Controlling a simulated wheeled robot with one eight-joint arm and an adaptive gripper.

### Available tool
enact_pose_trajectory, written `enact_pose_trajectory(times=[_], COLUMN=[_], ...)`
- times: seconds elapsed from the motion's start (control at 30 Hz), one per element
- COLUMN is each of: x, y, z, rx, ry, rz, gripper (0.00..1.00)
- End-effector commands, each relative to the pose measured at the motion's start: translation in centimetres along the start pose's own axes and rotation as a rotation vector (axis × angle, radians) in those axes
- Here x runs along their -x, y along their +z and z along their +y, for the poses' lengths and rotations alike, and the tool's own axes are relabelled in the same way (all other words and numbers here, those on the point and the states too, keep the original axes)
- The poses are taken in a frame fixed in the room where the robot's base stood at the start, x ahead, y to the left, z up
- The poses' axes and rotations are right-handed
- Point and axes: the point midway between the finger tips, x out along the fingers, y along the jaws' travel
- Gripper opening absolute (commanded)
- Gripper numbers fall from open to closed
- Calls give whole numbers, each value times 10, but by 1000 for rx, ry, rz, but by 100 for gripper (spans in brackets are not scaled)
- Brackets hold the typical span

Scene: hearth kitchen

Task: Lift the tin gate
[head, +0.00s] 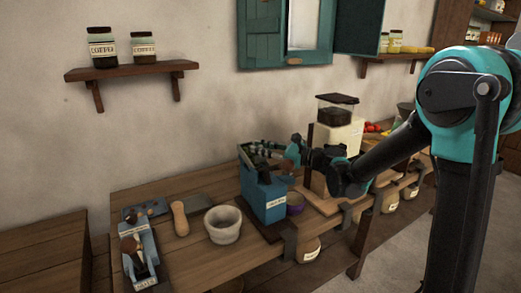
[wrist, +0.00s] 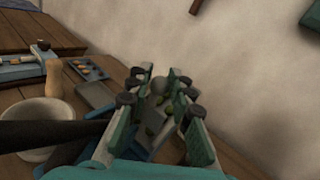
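A blue box (head: 262,196) with a pale label stands on the wooden bench in the middle of the head view. My gripper (head: 262,150) is over its open top, reaching in from the right. In the wrist view my gripper (wrist: 160,82) has its two fingers apart, with a clear gap between them. Small olive and tan bits show in that gap, and nothing is visibly gripped. I cannot make out a tin gate for certain; my gripper hides part of the box.
A stone mortar (head: 223,226), a wooden pestle (head: 179,218) and a blue tray-like tool (head: 140,258) stand left of the box. A grinder (head: 338,135) stands behind my arm at the right. A shelf with coffee jars (head: 103,48) hangs on the wall.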

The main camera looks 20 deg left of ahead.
Motion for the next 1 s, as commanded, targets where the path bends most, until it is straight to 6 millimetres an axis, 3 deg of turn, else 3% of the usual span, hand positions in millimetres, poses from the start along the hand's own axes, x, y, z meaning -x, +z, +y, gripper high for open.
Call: enact_pose_trajectory(times=[0.1, 0.5, 1.0], x=[0, 7, 98], y=[0, 0, 0], z=[0, 0, -1], rx=[0, 0, 0], ry=[0, -2, -3], rz=[0, 0, 1], gripper=[39, 39, 39])
